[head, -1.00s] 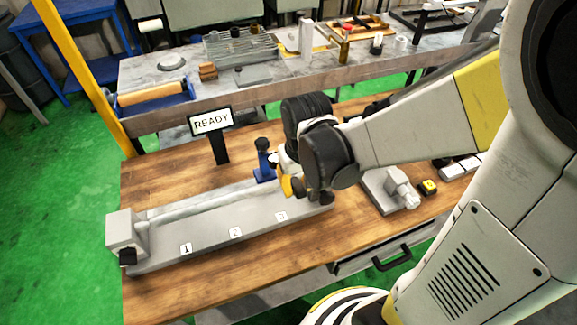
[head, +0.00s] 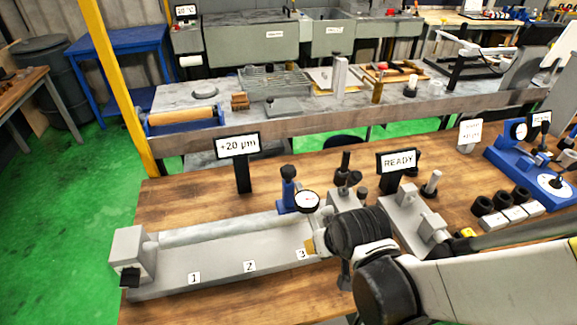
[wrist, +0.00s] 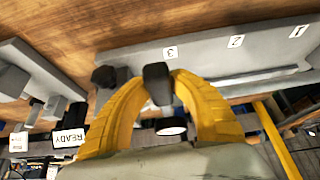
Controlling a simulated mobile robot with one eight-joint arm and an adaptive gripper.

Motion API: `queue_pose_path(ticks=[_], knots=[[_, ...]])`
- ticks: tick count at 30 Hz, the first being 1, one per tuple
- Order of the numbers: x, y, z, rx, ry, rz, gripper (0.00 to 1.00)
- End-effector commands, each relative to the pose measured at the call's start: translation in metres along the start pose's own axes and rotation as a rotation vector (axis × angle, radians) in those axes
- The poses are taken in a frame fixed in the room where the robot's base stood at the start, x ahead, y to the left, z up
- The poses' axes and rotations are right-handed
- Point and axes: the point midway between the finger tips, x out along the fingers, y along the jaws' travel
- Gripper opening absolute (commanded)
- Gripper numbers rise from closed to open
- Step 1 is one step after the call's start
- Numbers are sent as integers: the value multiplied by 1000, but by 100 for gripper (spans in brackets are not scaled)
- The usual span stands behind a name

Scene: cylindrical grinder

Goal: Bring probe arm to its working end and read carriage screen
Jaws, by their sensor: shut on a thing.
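The grey bed (head: 222,268) with labels 1, 2 and 3 lies on the wooden bench. A blue carriage post (head: 288,192) with a black top and round dial (head: 307,201) stands behind label 3, at the bed's right end. My gripper (head: 312,246) is at that end, in front of the dial, its fingers partly hidden by my wrist. In the wrist view my yellow fingers (wrist: 160,86) are shut on a dark knob (wrist: 157,74); whether it belongs to the probe arm, I cannot tell. The screen behind the bed (head: 238,146) reads "+20 µm".
A second screen (head: 397,161) reading "READY" stands to the right, behind a grey fixture (head: 408,217). Black rings and a blue gauge stand (head: 520,165) are further right. A cluttered grey bench runs behind. The wood left of the first screen is clear.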

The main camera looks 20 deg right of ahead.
Motion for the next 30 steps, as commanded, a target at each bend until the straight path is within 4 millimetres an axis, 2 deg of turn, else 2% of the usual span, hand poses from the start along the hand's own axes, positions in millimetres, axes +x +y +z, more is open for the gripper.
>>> queue_pose_path(ticks=[5,6,8,20,30], knots=[[0,0,2,0,-5,0,0],[0,0,2,0,-6,0,32],[0,0,2,0,-6,0,49],[-3,0,1,0,-4,0,49],[-33,0,2,0,-4,0,49]])
